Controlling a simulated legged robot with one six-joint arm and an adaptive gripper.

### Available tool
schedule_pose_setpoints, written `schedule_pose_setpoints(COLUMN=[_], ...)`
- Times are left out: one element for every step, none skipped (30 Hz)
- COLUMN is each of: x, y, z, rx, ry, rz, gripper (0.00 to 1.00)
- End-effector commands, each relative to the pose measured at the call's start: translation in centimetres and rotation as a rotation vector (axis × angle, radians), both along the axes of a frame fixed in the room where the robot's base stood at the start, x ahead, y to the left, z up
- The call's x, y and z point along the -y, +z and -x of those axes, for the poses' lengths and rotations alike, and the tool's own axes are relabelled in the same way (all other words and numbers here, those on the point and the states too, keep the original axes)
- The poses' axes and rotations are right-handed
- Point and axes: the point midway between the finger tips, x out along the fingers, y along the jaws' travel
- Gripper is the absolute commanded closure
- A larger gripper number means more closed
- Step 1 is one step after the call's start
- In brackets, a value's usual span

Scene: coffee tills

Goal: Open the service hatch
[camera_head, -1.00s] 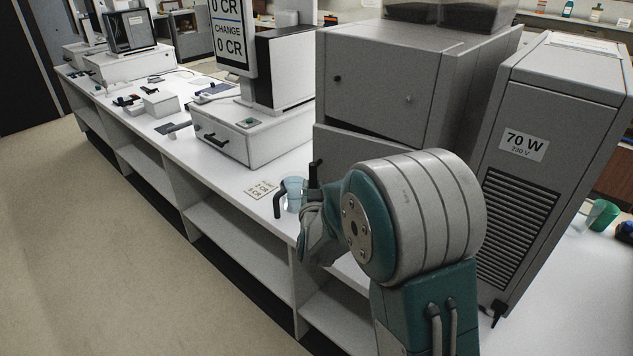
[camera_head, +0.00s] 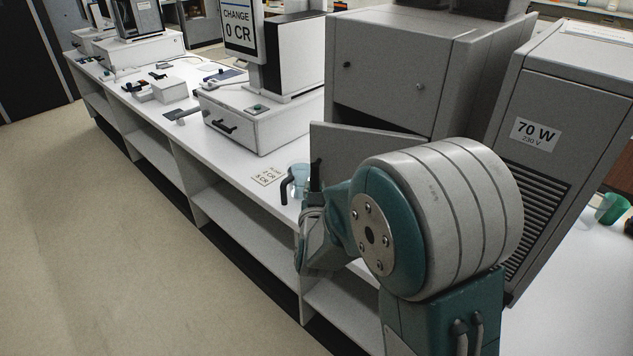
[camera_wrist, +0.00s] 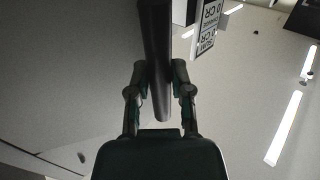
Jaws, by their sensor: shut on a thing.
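The service hatch (camera_head: 340,146) is a grey panel low on the front of the large grey machine (camera_head: 385,80). It stands swung out from the body at an angle. A dark upright handle bar (camera_head: 315,174) is at its left side; in the wrist view the bar (camera_wrist: 156,45) runs down between my fingers. My gripper (camera_wrist: 160,92) is shut on this bar, with one finger on each side. In the head view my gripper (camera_head: 316,192) is partly hidden by my own arm, which also covers the lower hatch.
A pale blue jug (camera_head: 299,178) stands on the white counter close to my gripper. A price card (camera_head: 267,176) and a till drawer (camera_head: 235,125) are further left. A grey 70 W unit (camera_head: 560,110) stands at right. The floor at left is clear.

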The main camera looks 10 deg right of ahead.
Motion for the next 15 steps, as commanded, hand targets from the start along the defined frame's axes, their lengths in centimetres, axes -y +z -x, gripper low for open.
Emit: schedule_pose_setpoints(x=[-0.23,-0.27,-0.31,-0.31,-0.32,-0.32,-0.3,-0.31,-0.31,-0.31,-0.31,-0.33,-0.36,-0.39,-0.45], y=[0.17,0.18,0.19,0.19,0.19,0.18,0.17,0.17,0.17,0.16,0.16,0.16,0.16,0.16,0.14], z=[0.31,0.43,0.54,0.58,0.6,0.59,0.59,0.58,0.57,0.57,0.57,0.62,0.72,0.91,1.24], rx=[0.004,0.005,0.005,0.005,0.005,0.005,0.005,0.005,0.005,0.005,0.005,0.005,0.004,0.004,0.004], ry=[0.002,0.002,0.002,0.001,0.001,0.001,0.001,0.001,0.001,0.001,0.002,0.002,0.002,0.002,0.003], rz=[0.001,0.001,0.001,0.001,0.001,0.001,0.001,0.001,0.001,0.001,0.001,0.001,0.001,0.001,0.001], gripper=[1.0,1.0,1.0,1.0,1.0,1.0,1.0,1.0,1.0,1.0,1.0,1.0,1.0,1.0,1.0])
